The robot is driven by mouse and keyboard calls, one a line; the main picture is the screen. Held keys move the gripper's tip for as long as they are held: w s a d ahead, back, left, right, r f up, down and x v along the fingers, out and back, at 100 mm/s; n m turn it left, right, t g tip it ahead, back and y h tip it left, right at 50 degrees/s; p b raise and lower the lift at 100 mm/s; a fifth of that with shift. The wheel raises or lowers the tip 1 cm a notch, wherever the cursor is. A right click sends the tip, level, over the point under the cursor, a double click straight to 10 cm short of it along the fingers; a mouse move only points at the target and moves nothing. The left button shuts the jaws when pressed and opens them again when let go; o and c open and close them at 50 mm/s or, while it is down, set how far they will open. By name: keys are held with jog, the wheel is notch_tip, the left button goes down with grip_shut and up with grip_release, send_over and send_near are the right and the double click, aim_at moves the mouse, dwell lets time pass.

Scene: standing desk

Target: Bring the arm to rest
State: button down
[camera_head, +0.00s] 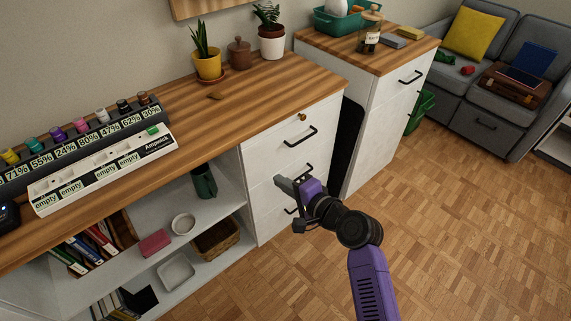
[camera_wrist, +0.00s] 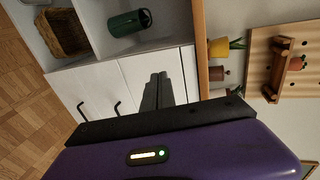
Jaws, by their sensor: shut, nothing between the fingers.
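My gripper (camera_head: 284,184) is at the end of my purple and black arm, in front of the white drawers (camera_head: 262,205) of the desk in the head view. Its fingers are shut and empty. In the wrist view the closed fingers (camera_wrist: 156,92) point toward the white drawer fronts, with black handles to their left. I cannot tell the exact gap between the fingertips and the drawers.
The wooden desk top (camera_head: 270,85) holds potted plants and a labelled rack (camera_head: 105,165). A second cabinet (camera_head: 385,95) stands to the right. The parquet floor (camera_head: 460,220) at right is clear.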

jog(key=shift+d, duration=0.1)
jog(key=w+d+r+n+t+h, duration=0.1)
jog(key=w+d+r+t, duration=0.1)
jog(key=d+r+t, duration=0.15)
jog(key=s+d+r+n+t+h+p, duration=0.25)
jog(key=s+d+n+h, duration=0.2)
jog(key=s+d, duration=0.8)
jog(key=s+d+r+n+h+p, duration=0.1)
jog(key=s+d+r+p, duration=0.1)
jog(key=s, duration=0.9)
jog(key=s+d+r+n+g+h+p, duration=0.1)
jog(key=s+r, duration=0.4)
jog(key=s, duration=0.7)
jog(key=s+d+r+n+h+p, duration=0.1)
jog(key=s+d, duration=0.4)
jog(key=s, duration=0.6)
notch_tip(320, 180, up, 2)
jog(key=h+p, duration=0.1)
jog(key=p, duration=0.1)
jog(key=shift+s+d+r+h+p, duration=0.2)
jog(key=shift+h+p, duration=0.15)
jog(key=shift+n, duration=0.25)
